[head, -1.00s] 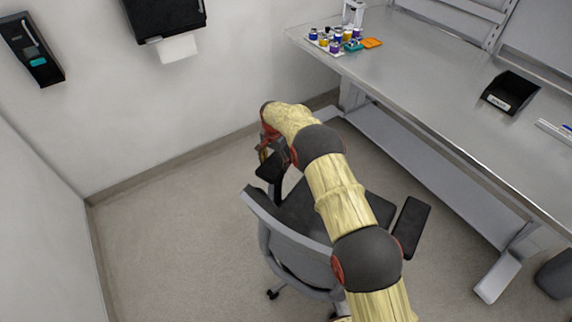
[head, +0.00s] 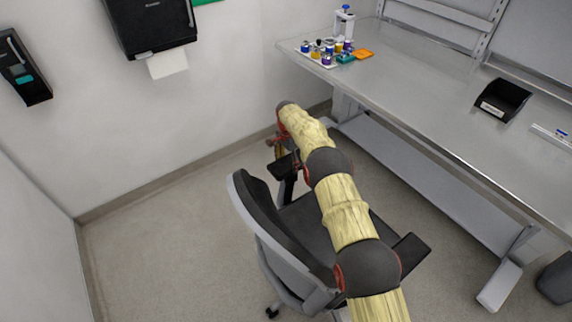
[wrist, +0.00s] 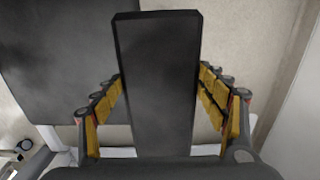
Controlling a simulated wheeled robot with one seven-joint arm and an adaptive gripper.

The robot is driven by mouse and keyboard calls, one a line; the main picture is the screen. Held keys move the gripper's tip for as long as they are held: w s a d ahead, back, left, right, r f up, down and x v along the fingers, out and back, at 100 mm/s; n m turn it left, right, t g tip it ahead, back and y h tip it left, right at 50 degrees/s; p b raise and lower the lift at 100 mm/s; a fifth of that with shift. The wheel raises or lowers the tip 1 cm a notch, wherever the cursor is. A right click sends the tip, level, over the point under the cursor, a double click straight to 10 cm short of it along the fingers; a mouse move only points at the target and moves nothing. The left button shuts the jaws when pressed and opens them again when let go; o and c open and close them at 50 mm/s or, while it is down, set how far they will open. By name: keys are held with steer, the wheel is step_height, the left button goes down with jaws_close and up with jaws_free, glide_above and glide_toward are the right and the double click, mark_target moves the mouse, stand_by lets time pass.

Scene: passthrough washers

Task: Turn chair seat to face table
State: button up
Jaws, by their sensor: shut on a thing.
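The office chair has a dark seat (head: 306,222) and a grey-framed backrest (head: 268,232). The backrest is at the lower left of the seat, so the seat faces the upper right, toward the metal table (head: 440,105). The far armrest (head: 284,168) also shows as a long dark pad in the wrist view (wrist: 158,70). My gripper (wrist: 160,78) is shut on this armrest, with yellow-padded fingers along both sides. In the head view the gripper (head: 275,147) is small and partly hidden. The near armrest (head: 412,256) is partly behind my arm, which also covers part of the seat.
The table holds several small jars (head: 325,50), an orange item (head: 363,54) and a black bin (head: 502,100). Its leg and foot (head: 500,286) stand right of the chair. A wall with a dispenser (head: 150,25) is behind. Floor left of the chair is clear.

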steer(key=o, duration=1.7)
step_height(320, 180, up, 12)
